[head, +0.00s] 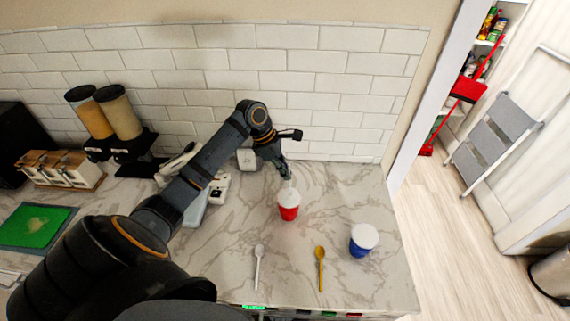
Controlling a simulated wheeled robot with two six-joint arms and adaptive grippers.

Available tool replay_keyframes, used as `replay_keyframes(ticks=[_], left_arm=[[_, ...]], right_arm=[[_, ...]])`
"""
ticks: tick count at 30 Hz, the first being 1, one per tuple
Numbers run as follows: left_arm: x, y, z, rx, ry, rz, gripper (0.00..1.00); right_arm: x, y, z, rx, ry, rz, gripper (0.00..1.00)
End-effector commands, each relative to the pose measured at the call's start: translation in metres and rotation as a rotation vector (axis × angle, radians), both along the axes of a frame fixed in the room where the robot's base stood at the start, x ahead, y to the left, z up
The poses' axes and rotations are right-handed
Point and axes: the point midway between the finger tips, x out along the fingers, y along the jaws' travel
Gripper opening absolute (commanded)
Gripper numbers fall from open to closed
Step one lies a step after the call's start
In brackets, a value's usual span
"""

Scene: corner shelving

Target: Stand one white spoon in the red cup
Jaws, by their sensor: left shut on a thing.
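The red cup (289,213) stands upright on the marble counter, its pale top facing up. My left gripper (285,174) is directly above and behind the cup, fingers pointing down. It is shut on a small white thing, seemingly a white spoon (291,183), which reaches down to the cup's mouth. I cannot tell whether its lower end is inside the cup. Another white spoon (258,265) lies on the counter in front of the cup, to the left. My right gripper is not in view.
A yellow spoon (320,266) lies front right of the red cup, and a blue cup (361,247) with a white top stands near the right edge. Cereal dispensers (119,117), a jar rack (62,169) and a green board (36,225) are at left. A tiled wall (330,90) closes the back.

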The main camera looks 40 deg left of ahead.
Motion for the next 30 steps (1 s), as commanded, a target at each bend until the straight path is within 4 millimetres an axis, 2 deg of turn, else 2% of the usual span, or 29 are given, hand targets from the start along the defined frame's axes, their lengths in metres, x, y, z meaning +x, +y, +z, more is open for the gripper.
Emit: replay_keyframes(ticks=[18, 24, 30], left_arm=[[0.0, 0.0, -0.058, 0.0, 0.002, 0.001, 0.0], [0.0, 0.0, -0.07, 0.0, 0.0, 0.001, 0.0], [0.0, 0.0, -0.075, 0.002, -0.001, -0.001, 0.0]], right_arm=[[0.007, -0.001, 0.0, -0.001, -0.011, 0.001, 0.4], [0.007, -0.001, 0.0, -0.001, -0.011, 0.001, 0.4], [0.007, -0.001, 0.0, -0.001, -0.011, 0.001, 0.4]])
